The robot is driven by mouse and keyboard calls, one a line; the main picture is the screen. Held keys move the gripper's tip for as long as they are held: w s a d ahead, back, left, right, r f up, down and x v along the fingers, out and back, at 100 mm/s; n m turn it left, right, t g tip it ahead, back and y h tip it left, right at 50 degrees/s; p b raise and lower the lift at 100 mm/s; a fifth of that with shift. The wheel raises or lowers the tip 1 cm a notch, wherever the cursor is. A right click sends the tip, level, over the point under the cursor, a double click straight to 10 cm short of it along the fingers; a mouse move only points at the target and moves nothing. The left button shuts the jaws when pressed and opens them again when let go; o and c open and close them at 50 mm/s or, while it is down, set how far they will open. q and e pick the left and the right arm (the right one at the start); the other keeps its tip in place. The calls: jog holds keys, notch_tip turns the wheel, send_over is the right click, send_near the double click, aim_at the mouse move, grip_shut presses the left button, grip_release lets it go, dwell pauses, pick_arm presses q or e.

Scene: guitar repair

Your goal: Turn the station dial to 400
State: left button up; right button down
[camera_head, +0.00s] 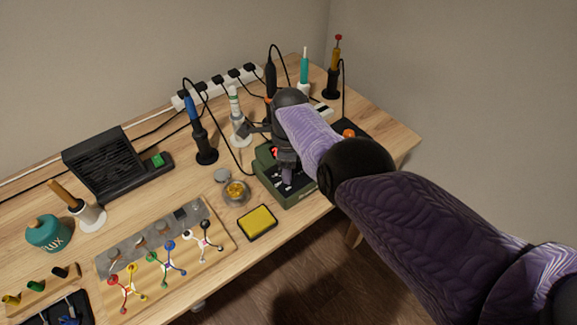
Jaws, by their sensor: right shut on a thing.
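The soldering station (297,199) is a dark green box near the front right of the bench. Red digits show in part on its face, too small and covered to read. My right arm comes in from the right and reaches over the station. My left gripper is not in view.
A yellow sponge in a tray (257,222) and a brass wool cup (236,191) stand left of the station. Soldering irons in holders, including a blue one (205,150), stand behind. A board with coloured clips (220,244) lies front left. A black fume extractor (103,166) stands at the back left.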

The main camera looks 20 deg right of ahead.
jog(key=shift+m, duration=0.7)
jog(key=c, duration=0.6)
grip_release()
jog(key=o, duration=0.3)
